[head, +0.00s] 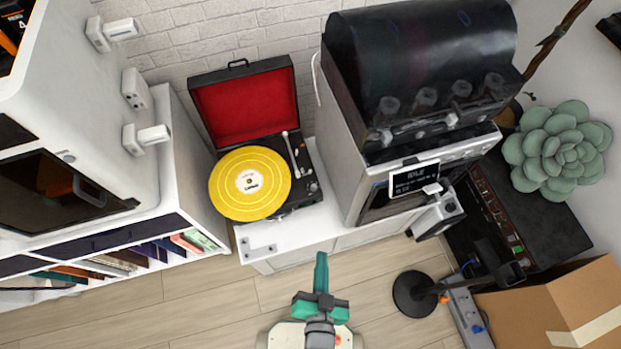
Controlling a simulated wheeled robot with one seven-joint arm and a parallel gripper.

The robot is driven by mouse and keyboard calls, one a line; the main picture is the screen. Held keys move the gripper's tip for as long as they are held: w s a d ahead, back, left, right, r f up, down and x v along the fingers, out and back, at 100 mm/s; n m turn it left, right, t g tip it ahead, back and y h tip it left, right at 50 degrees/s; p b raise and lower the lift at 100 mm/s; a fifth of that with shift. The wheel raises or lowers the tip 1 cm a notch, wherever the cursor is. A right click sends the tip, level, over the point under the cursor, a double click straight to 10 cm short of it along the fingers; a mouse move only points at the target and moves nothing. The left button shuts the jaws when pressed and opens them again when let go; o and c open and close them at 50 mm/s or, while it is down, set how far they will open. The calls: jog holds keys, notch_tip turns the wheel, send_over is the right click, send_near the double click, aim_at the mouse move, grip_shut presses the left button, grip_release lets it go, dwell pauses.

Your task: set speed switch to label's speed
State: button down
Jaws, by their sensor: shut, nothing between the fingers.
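A record player (240,108) in an open black case with red lining stands on a white cabinet, left of centre in the head view. A yellow record (250,183) lies on it, with a white label (249,181) whose print is too small to read. The pale tonearm (293,144) is at the deck's right side. Small controls (309,172) show on the deck's right part; I cannot tell which is the speed switch or its setting. My green gripper (321,258) is shut and empty, in front of the cabinet and apart from the player.
The white cabinet top (290,232) is bare in front of the player. A large machine with a display (414,179) stands close on the right. A white shelf unit (165,150) stands on the left. A black round stand base (415,293) and a cardboard box (560,300) are at lower right.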

jog(key=w+d+f+m+g, duration=0.2)
jog(key=w+f+m, duration=0.3)
jog(key=w+f, duration=0.5)
jog(key=m+y, duration=0.4)
jog(key=m, duration=0.1)
send_near(310, 172)
jog(key=x, duration=0.6)
jog(key=shift+d+f, duration=0.2)
jog(key=shift+f, duration=0.15)
jog(key=shift+w, duration=0.1)
jog(key=shift+w+a, duration=0.25)
jog(key=shift+w, duration=0.25)
jog(key=shift+s, duration=0.1)
jog(key=shift+s+d+r, duration=0.1)
